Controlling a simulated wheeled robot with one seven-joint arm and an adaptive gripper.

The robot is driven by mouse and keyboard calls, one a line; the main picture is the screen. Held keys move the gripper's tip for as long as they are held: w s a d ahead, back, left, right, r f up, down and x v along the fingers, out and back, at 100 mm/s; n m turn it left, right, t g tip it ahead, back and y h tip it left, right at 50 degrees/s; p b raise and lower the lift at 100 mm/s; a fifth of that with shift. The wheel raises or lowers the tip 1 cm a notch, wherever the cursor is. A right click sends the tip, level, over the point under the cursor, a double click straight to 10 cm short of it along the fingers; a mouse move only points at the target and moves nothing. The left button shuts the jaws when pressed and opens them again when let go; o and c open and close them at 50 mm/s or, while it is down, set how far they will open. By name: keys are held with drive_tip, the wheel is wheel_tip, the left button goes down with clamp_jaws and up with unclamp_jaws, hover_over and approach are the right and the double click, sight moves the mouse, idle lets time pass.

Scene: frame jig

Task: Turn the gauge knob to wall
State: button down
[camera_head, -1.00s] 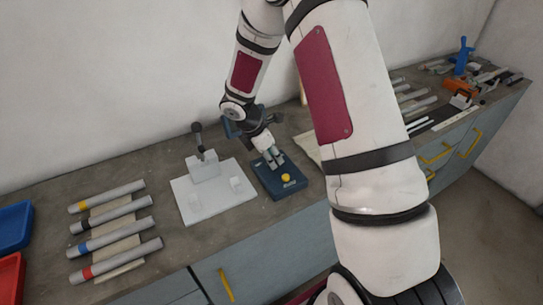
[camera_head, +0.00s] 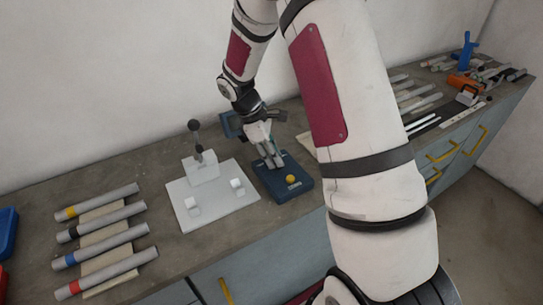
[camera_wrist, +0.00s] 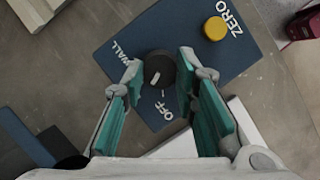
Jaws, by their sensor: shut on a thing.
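The gauge (camera_head: 301,185) is a dark blue box on the bench in the head view. In the wrist view its face (camera_wrist: 112,28) carries the labels WALL, OFF and ZERO. The gauge knob (camera_wrist: 160,66) is dark and round with a short white pointer mark, which slants to the lower left, between the OFF and WALL labels and nearer OFF. My gripper (camera_wrist: 159,75) has its teal-lined fingers on either side of the knob and is shut on it. In the head view my gripper (camera_head: 273,162) hides the knob.
A yellow ZERO button (camera_wrist: 215,28) is beside the knob on the gauge. A white jig plate (camera_head: 215,215) with a clamp stands left of the gauge. Several grey tubes (camera_head: 105,235) lie further left. Blue and red bins are at the left edge.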

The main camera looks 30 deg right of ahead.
drive_tip(key=m+b, duration=0.1)
drive_tip(key=m, duration=0.1)
drive_tip(key=m+g+y+b, duration=0.1)
drive_tip(key=m, duration=0.1)
drive_tip(key=shift+w+d+f+m, duration=0.1)
drive_tip(key=shift+w+d+m, duration=0.1)
drive_tip(key=shift+m, duration=0.1)
drive_tip(key=m+y+b, duration=0.1)
drive_tip(key=m, duration=0.2)
drive_tip(key=shift+d+m+g+y, duration=0.1)
drive_tip(key=shift+m+g+y, duration=0.3)
drive_tip(key=m, duration=0.2)
drive_tip(key=m+y+b, duration=0.1)
drive_tip(key=m, duration=0.1)
drive_tip(key=shift+d+y, duration=0.15)
drive_tip(key=shift+y, duration=0.15)
drive_tip(key=shift+s+d+m+t+y, duration=0.1)
drive_tip(key=shift+m+t+y, duration=0.4)
drive_tip(key=shift+m, duration=1.5)
drive_tip(key=shift+y, duration=0.3)
drive_tip(key=c, duration=1.3)
unclamp_jaws()
